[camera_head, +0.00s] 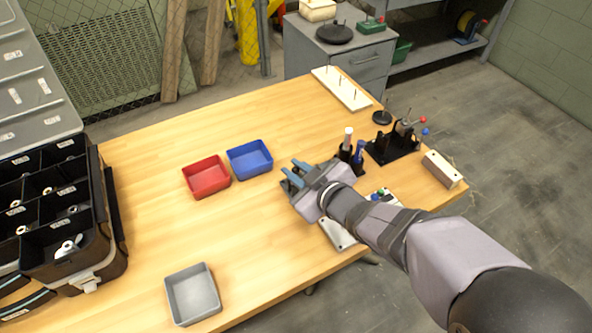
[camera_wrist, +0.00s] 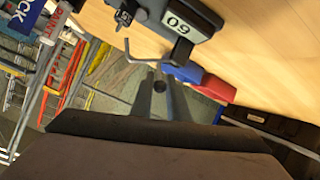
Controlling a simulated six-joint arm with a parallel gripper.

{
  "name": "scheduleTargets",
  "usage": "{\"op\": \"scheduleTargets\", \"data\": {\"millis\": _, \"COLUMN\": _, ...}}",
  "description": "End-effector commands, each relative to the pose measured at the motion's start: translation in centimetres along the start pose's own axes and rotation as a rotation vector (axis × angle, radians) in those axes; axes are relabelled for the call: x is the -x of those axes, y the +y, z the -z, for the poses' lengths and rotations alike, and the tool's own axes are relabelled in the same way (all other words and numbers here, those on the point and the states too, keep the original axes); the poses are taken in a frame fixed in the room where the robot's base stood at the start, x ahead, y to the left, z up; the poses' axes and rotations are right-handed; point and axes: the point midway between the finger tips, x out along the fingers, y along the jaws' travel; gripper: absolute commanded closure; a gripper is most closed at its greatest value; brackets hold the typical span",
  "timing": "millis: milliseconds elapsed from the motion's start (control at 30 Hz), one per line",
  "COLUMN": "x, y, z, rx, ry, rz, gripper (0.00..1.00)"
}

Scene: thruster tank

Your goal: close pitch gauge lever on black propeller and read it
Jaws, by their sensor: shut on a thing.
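My gripper (camera_head: 291,178) is low over the middle of the table, right of the blue tray. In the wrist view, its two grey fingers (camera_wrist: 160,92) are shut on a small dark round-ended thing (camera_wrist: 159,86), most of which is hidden. A grey device with a "60" label (camera_wrist: 178,26), possibly the pitch gauge, is just beyond the fingertips. A thin bent metal rod (camera_wrist: 143,61) runs beside it, close to the fingertips; I cannot tell whether it is the lever or touches them. I cannot make out the black propeller or any gauge reading.
A red tray (camera_head: 206,190) and a blue tray (camera_head: 262,170) stand left of my gripper. A grey tray (camera_head: 192,309) is near the front edge. A black fixture (camera_head: 388,151) and a wooden block (camera_head: 442,169) are at right. A dark compartment case (camera_head: 122,243) stands left.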

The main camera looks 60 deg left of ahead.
Motion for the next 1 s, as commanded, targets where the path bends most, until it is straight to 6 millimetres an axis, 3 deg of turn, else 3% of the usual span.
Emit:
{"op": "scheduleTargets", "data": {"millis": 33, "x": 0.0, "y": 0.1, "z": 0.1, "rx": -0.001, "ry": 0.003, "rz": -0.001, "gripper": 0.83}}
{"op": "scheduleTargets", "data": {"millis": 100, "x": 0.0, "y": 0.1, "z": 0.1, "rx": -0.001, "ry": 0.003, "rz": -0.001, "gripper": 0.66}}
{"op": "scheduleTargets", "data": {"millis": 567, "x": 0.8, "y": 0.1, "z": 0.0, "rx": -0.002, "ry": 0.0, "rz": -0.001, "gripper": 0.66}}
{"op": "scheduleTargets", "data": {"millis": 1000, "x": 6.1, "y": 0.1, "z": 0.1, "rx": -0.002, "ry": 0.002, "rz": -0.002, "gripper": 0.66}}
